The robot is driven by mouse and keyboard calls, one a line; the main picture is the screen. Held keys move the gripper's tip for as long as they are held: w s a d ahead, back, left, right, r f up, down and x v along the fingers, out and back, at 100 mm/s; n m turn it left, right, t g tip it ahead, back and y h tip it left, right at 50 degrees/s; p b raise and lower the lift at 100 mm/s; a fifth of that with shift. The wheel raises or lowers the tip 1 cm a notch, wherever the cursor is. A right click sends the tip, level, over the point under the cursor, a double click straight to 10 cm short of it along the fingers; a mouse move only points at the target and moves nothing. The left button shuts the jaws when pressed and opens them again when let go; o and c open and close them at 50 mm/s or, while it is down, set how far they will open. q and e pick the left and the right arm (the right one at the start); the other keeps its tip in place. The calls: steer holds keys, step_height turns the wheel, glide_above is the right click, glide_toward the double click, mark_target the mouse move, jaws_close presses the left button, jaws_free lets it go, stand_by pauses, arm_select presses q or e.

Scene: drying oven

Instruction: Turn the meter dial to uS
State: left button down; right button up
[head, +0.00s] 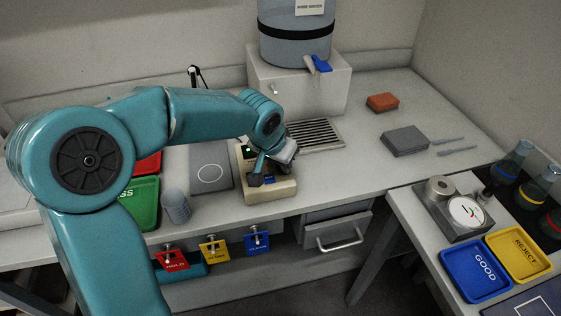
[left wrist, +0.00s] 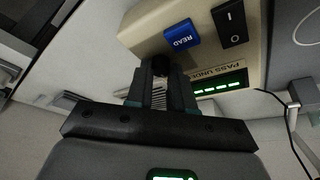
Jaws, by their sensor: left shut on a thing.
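The meter (head: 278,192) is a beige box near the front edge of the bench in the head view. In the left wrist view it (left wrist: 145,32) shows from close up, with a blue READ button (left wrist: 182,36), a black rocker switch (left wrist: 230,22) and a lit green display (left wrist: 219,85). My left gripper (head: 258,172) is at the meter. In the left wrist view its fingers (left wrist: 158,78) are shut on a dark round knob, the dial (left wrist: 160,64). The fingers hide much of the dial, and I cannot read its setting. My right gripper is not in view.
A grey plate with a white circle (head: 211,172) and a small clear cup (head: 176,205) lie left of the meter. A drain grille (head: 316,135) and dispenser (head: 305,85) stand behind it. Tags hang along the bench front. Bench space right of the meter is clear.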

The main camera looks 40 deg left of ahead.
arm_select(q)
steer(key=c, duration=1)
jaws_free()
steer(key=shift+s+f, duration=0.15)
steer(key=p+v, duration=0.1)
steer(key=v, duration=1.5)
steer(key=shift+r, duration=0.25)
